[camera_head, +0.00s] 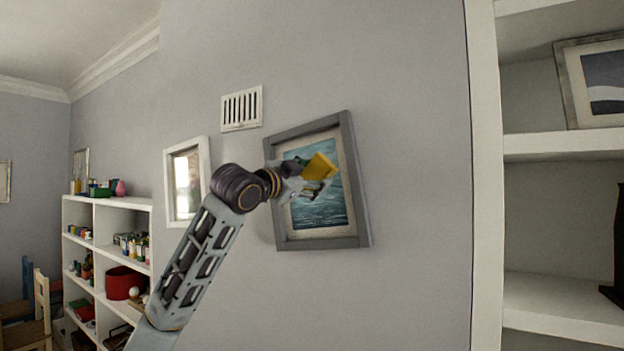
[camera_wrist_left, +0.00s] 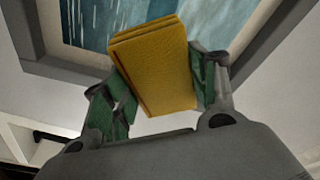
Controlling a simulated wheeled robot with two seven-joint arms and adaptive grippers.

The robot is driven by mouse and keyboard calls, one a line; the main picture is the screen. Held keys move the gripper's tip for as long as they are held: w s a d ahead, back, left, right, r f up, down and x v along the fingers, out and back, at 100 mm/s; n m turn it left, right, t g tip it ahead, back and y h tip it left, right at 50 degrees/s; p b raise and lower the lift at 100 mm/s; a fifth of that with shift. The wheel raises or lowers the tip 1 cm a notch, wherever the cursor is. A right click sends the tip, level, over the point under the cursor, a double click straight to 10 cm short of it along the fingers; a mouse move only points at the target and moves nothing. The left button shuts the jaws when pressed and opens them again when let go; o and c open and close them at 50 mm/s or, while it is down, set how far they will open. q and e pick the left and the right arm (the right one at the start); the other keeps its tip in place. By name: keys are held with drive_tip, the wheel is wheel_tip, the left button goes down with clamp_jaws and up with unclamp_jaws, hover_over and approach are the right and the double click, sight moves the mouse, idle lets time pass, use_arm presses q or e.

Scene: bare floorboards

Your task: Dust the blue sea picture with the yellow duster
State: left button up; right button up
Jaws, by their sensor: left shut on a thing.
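The blue sea picture (camera_head: 318,207) hangs on the grey wall in a grey frame, slightly tilted. My left gripper (camera_head: 312,180) is in front of it, shut on the yellow duster (camera_head: 322,166). In the left wrist view the duster (camera_wrist_left: 155,65) is a folded yellow block between the green-padded fingers of my left gripper (camera_wrist_left: 155,95). Behind it show the blue of the picture (camera_wrist_left: 105,22) and its frame. I cannot tell whether the duster touches the picture. My arm and gripper hide part of the picture. My right gripper is not in view.
A white-framed picture (camera_head: 186,182) and a vent (camera_head: 242,108) are on the wall nearby. A white shelf (camera_head: 108,218) with several items stands at the left. White shelving (camera_head: 560,145) with another framed picture (camera_head: 598,82) is at the right. The wall right of the sea picture is bare.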

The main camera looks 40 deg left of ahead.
use_arm(q)
drive_tip(key=shift+s, duration=0.1)
drive_tip(key=shift+s+d+b, duration=0.15)
drive_tip(key=shift+s+b, duration=0.35)
drive_tip(key=shift+s, duration=0.95)
